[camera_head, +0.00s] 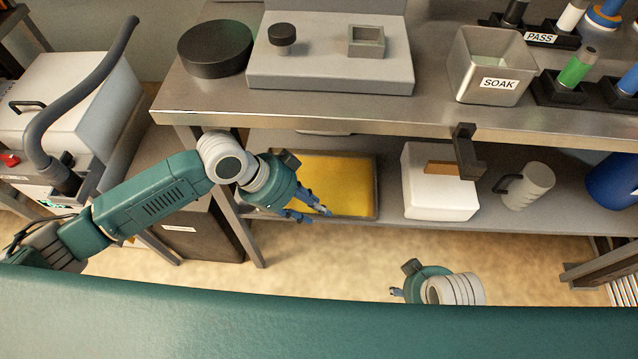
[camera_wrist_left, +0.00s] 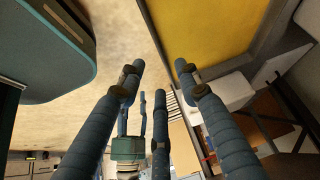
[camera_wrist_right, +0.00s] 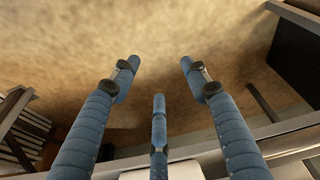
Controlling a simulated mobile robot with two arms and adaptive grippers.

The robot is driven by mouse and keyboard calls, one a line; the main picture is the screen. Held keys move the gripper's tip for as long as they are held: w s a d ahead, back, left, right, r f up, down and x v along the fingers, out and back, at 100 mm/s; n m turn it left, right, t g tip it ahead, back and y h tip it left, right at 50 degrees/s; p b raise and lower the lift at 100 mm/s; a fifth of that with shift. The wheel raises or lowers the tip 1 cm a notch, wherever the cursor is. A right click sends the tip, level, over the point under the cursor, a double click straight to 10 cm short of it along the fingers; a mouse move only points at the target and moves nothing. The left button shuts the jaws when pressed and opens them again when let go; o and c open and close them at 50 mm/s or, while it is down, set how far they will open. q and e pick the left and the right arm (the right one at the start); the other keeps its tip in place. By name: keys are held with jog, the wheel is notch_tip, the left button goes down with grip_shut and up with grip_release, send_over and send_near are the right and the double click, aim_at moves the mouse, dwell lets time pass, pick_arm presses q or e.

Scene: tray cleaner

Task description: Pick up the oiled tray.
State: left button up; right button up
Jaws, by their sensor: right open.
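The oiled tray (camera_head: 345,185) is a shallow grey-rimmed tray with a yellow inside. It lies on the lower shelf under the bench, at the middle of the head view. Its yellow inside also shows at the top right of the left wrist view (camera_wrist_left: 210,25). My left gripper (camera_head: 318,206) is at the tray's front left part and covers that corner in the head view. Its fingers are spread with nothing between them; whether they touch the tray I cannot tell. My right gripper (camera_wrist_right: 158,70) is open and empty over the floor, in front of the shelf.
A white box (camera_head: 438,190) and a grey mug (camera_head: 528,187) stand on the lower shelf to the tray's right. The metal bench top (camera_head: 220,105) overhangs the shelf and carries a SOAK bin (camera_head: 490,68). A dark hook (camera_head: 466,150) hangs from its edge. Floor in front is clear.

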aim_at(329, 219)
pick_arm(q)
jog(key=x, duration=0.2)
jog(key=b+x, duration=0.1)
jog(key=x, duration=0.1)
jog(key=shift+a+f, duration=0.3)
jog(key=shift+f, duration=0.05)
jog(key=shift+w+d+f, duration=0.15)
jog(key=shift+d+f, duration=0.15)
jog(key=shift+f, duration=0.05)
grip_shut()
pick_arm(e)
notch_tip(329, 219, up, 6)
jog(key=shift+s+d, duration=0.15)
jog(key=shift+s, duration=0.25)
pick_arm(q)
jog(key=shift+r, duration=0.1)
pick_arm(e)
jog(key=shift+r, duration=0.1)
